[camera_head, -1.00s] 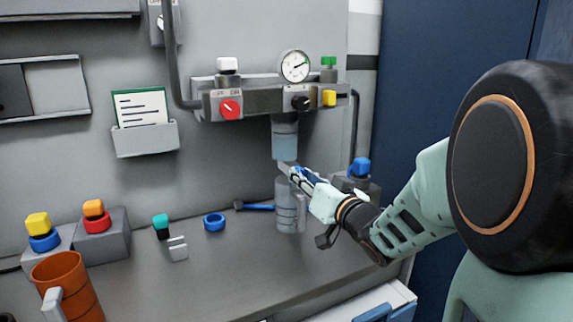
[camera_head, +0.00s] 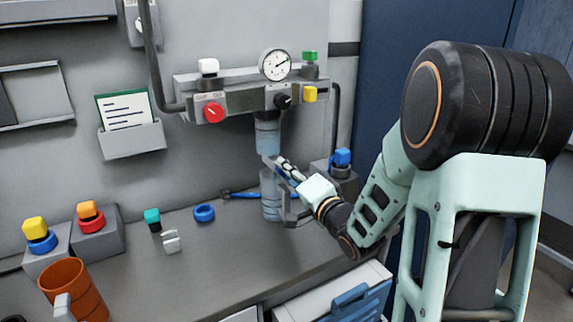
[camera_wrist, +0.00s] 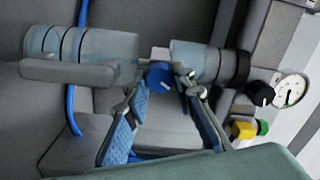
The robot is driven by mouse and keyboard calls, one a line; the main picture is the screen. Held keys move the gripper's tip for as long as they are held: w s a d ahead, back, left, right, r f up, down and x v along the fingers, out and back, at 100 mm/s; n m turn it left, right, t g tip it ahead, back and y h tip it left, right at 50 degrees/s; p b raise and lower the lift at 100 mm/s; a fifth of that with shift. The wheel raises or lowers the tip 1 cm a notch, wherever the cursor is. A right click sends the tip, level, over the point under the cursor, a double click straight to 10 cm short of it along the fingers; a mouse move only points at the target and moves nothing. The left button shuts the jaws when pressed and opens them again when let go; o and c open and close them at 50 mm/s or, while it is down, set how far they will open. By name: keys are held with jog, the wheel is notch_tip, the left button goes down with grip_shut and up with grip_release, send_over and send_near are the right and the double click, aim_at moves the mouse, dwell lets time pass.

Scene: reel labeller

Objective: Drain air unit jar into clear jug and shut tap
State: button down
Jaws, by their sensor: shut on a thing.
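The air unit's clear bluish jar (camera_head: 267,138) hangs under the grey regulator block; in the wrist view the jar (camera_wrist: 190,58) lies sideways at right. The clear jug (camera_head: 270,190) with a grey handle stands upright on the bench right below it, and is at left in the wrist view (camera_wrist: 95,45). A small blue tap (camera_wrist: 158,74) is at the jar's bottom end, between jar and jug. My gripper (camera_wrist: 163,82) is shut on the tap, with a fingertip at either side; it also shows in the head view (camera_head: 279,162). I cannot make out the liquid levels.
A red knob (camera_head: 213,111) and a pressure gauge (camera_head: 276,65) are on the unit above. A blue-capped grey block (camera_head: 342,165) stands right of the jug. A blue ring (camera_head: 204,213) and an orange mug (camera_head: 75,290) are on the bench at left. The front middle is clear.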

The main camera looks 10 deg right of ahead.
jog(key=shift+r+m+p, duration=0.1)
jog(key=shift+m+p, duration=0.4)
jog(key=shift+m, duration=0.3)
jog(key=c, duration=1.6)
grip_release()
jog(key=shift+v, duration=4)
